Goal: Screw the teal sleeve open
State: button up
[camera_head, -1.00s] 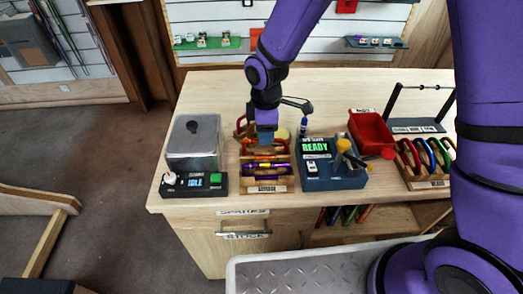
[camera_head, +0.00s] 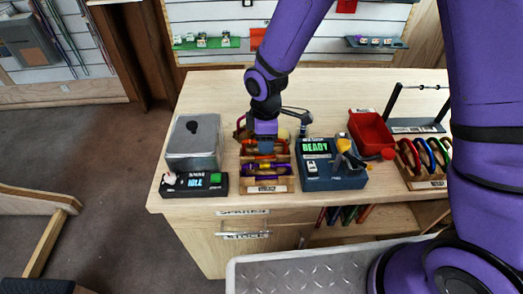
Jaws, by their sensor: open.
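My gripper (camera_head: 266,136) is at the wooden rack (camera_head: 264,187), pointing down over its rear part. The jaws are open, but the fingertips are small and partly hidden by the wrist. The rack holds several coloured carabiners, including an orange one (camera_head: 264,164) and a purple one (camera_head: 267,172). I cannot make out a teal sleeve; it may be too small or hidden by my gripper.
Left of the rack are a metal box (camera_head: 194,145) and a unit reading IDLE (camera_head: 194,183). Right of it are a READY device (camera_head: 331,172), a red bin (camera_head: 371,132) and another carabiner rack (camera_head: 426,184). The rear middle of the bench is clear.

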jog(key=shift+f, duration=0.55)
jog(key=shift+w, duration=0.7)
jog(key=shift+r, duration=1.45)
jog(key=shift+s, duration=0.7)
jog(key=shift+f, duration=0.1)
